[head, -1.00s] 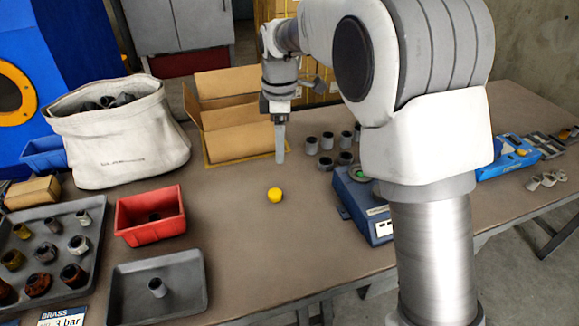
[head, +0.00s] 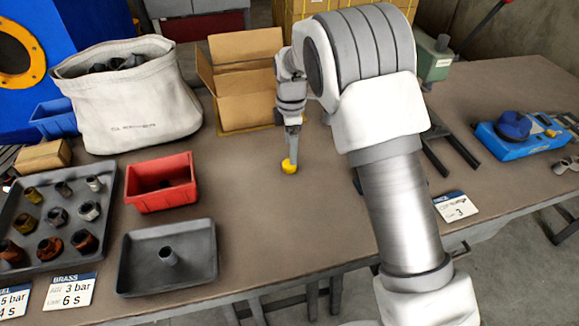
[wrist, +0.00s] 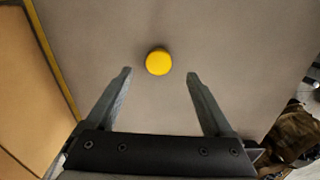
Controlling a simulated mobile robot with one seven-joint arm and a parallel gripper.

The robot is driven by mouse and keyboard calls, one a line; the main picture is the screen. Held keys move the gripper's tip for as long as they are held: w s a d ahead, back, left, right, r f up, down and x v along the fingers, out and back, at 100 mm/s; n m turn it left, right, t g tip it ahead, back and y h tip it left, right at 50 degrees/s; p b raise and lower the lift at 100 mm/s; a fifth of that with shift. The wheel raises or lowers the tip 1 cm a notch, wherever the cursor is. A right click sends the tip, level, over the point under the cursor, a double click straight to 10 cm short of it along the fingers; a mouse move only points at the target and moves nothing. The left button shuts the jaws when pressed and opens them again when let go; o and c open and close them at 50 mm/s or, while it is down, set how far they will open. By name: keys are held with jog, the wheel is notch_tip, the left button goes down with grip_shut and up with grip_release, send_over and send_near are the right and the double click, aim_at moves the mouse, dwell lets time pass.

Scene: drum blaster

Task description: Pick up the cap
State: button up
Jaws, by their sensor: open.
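The yellow cap (head: 289,166) lies on the bare brown table top in the head view, right of the red bin. It is a small round yellow disc (wrist: 159,62) in the wrist view, centred left to right and just beyond the fingertips. My gripper (head: 292,150) points down at the cap, and its fingers partly overlap the cap in the head view. In the wrist view my gripper (wrist: 160,75) is open, with one finger on each side of the cap's line and nothing between them. I cannot tell the exact height of the fingertips above the table.
An open cardboard box (head: 245,108) stands behind the cap. A red bin (head: 160,198), a grey tray (head: 135,278) with one fitting and a larger tray of fittings (head: 110,180) are on the left. A white sack (head: 130,120) stands behind them. The table around the cap is clear.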

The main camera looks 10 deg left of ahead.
aim_at(289, 166)
notch_tip(289, 166, down, 6)
jog(key=shift+a+r+b, duration=0.1)
jog(key=shift+a+b, duration=0.05)
jog(key=shift+b, duration=0.45)
grip_shut()
